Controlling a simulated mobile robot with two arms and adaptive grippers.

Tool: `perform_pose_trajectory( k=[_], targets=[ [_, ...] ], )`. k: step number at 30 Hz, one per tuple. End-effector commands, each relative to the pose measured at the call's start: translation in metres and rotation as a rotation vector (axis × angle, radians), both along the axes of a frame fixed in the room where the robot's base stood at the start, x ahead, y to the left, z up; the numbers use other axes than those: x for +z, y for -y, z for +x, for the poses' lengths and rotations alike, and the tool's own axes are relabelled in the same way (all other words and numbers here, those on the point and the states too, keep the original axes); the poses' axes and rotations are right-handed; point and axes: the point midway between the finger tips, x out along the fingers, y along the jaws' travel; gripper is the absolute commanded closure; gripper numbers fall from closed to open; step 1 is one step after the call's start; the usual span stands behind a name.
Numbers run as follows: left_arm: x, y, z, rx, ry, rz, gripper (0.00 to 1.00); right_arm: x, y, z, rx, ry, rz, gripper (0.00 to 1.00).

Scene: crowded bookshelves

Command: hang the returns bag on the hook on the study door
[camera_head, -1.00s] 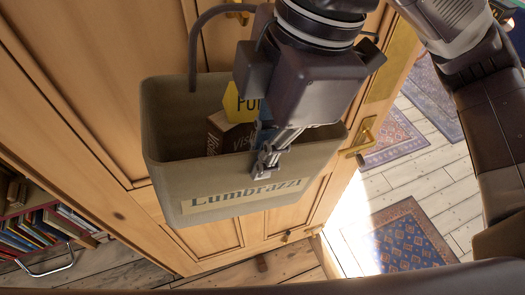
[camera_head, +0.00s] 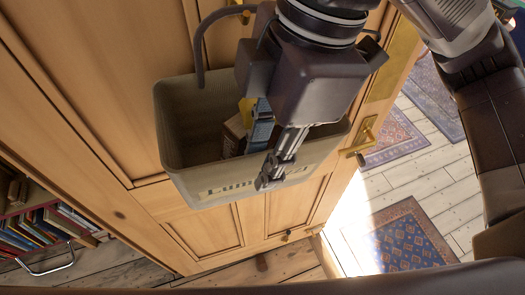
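The returns bag (camera_head: 178,125) is an olive-grey, open-topped bag with a partly covered "Lum…" label on its front. It is in front of the door, tilted, with its opening facing me. Its dark handle (camera_head: 198,45) arches up towards a brass hook (camera_head: 243,10) on the wooden study door (camera_head: 120,110). Whether the handle sits on the hook is unclear. My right gripper (camera_head: 272,176) overlaps the bag's front rim and hides much of its right side and the handle's middle. Its fingers look close together, but their grip is hidden. My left gripper is out of view.
A brass door handle (camera_head: 362,142) is at the door's right edge. Boxed items (camera_head: 235,133) are inside the bag. A low shelf of books (camera_head: 45,225) is at lower left. Rugs (camera_head: 410,240) lie on the wooden floor at right.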

Motion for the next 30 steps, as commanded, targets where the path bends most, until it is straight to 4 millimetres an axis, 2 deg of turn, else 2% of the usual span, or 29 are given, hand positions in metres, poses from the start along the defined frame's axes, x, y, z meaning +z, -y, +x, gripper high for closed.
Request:
perform_pose_trajectory(
  k=[5, 12, 16, 21, 27, 30],
  targets=[
    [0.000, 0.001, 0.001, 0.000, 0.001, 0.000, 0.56, 0.024, 0.005, 0.001, -0.002, 0.005, 0.003, 0.75],
    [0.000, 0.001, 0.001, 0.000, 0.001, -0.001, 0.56, 0.076, 0.016, 0.001, -0.003, 0.006, 0.005, 0.75],
    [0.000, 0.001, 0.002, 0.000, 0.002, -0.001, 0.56, 0.098, 0.021, 0.001, -0.003, 0.006, 0.005, 0.75],
    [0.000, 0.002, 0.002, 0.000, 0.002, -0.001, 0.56, 0.113, 0.024, 0.001, -0.002, 0.005, 0.003, 0.75],
    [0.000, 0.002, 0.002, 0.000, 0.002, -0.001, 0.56, 0.117, 0.025, 0.001, -0.002, 0.002, 0.006, 0.75],
    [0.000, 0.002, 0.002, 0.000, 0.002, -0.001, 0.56, 0.122, 0.028, 0.009, -0.025, -0.017, 0.050, 0.75]
  ],
)
